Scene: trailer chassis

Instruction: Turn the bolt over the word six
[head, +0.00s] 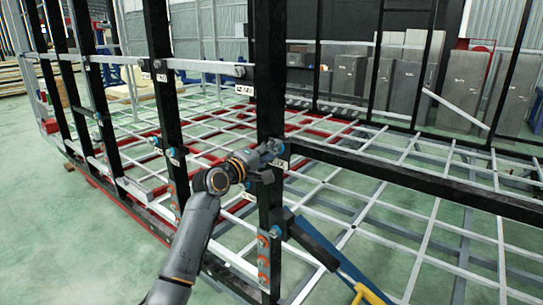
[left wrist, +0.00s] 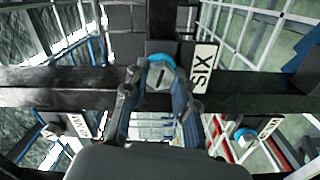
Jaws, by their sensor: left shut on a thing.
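The bolt by the word six (left wrist: 160,72) is a grey hex head on a blue washer, on a black post. The white SIX label (left wrist: 202,70) is beside it in the left wrist view, and the label (head: 279,160) also shows, small, in the head view. My left gripper (left wrist: 157,85) has its two fingers on either side of the bolt head, shut on it. In the head view, my left gripper (head: 272,152) reaches the post from the left, and the bolt is mostly hidden there. My right gripper is in neither view.
Other labels, one at left (left wrist: 76,125) and one at right (left wrist: 268,127), sit near more bolts. The black post (head: 269,80) and a long black beam (head: 400,178) stand close to my arm. A blue and yellow bar (head: 352,272) slants below. Green floor lies open at left.

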